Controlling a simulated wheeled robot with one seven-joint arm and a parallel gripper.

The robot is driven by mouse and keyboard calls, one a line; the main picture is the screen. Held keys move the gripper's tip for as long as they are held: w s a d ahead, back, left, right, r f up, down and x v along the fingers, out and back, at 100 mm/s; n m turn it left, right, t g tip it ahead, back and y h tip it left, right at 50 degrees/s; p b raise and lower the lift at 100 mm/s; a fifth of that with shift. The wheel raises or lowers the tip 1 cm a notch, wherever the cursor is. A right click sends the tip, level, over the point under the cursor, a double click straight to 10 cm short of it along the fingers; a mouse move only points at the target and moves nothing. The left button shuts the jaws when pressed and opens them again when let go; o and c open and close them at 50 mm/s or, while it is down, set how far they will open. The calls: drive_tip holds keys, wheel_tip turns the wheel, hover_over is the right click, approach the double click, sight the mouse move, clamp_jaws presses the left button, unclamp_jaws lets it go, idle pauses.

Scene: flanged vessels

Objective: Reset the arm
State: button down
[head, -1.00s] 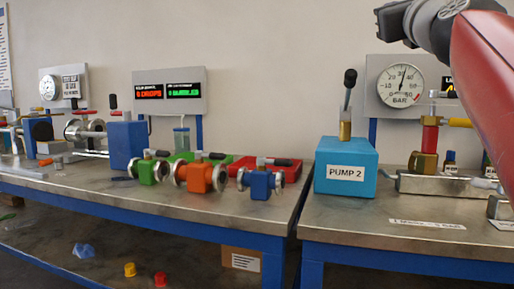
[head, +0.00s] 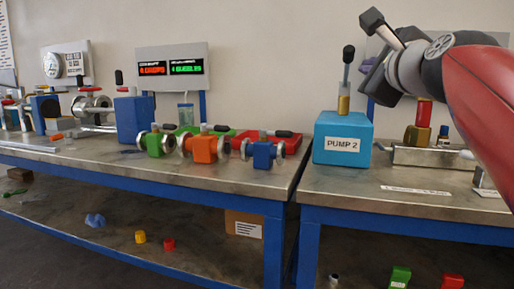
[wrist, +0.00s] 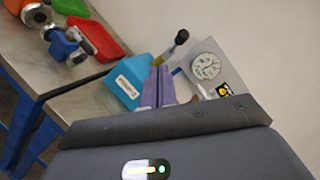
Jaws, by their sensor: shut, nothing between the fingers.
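My gripper (wrist: 159,72) shows in the wrist view as two purple-grey fingers pressed together, with nothing between them. In that view the fingers overlap the blue PUMP 2 box (wrist: 128,84), and I cannot tell how far apart they are in depth. In the head view my arm comes in from the right edge, raised above the right bench. The fingertips are hard to make out there.
The PUMP 2 box (head: 343,137) with its upright lever (head: 347,65) stands on the right bench (head: 395,205), below and left of my arm. Green, orange (head: 204,149) and blue (head: 263,153) flanged vessels stand on the left bench. The pressure gauge (wrist: 206,66) is on the wall panel.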

drive_tip(key=s+a+f+n+g, duration=0.1)
drive_tip(key=s+f+n+g, duration=0.3)
drive_tip(key=f, duration=1.1)
drive_tip(key=s+a+f+n+g, duration=0.2)
drive_tip(key=s+f+n+g, duration=0.2)
drive_tip(key=s+f+n, duration=0.6)
drive_tip(key=s+a+f+n+g, duration=0.1)
drive_tip(key=s+f+n+g, duration=0.4)
drive_tip(key=f, duration=1.5)
drive_tip(key=s+n, duration=0.2)
drive_tip(key=n, duration=0.2)
drive_tip(key=shift+s+a+f+h, duration=0.15)
drive_tip(key=shift+a+f+h, duration=0.15)
drive_tip(key=shift+a, duration=0.1)
drive_tip(key=shift+d+r, duration=0.1)
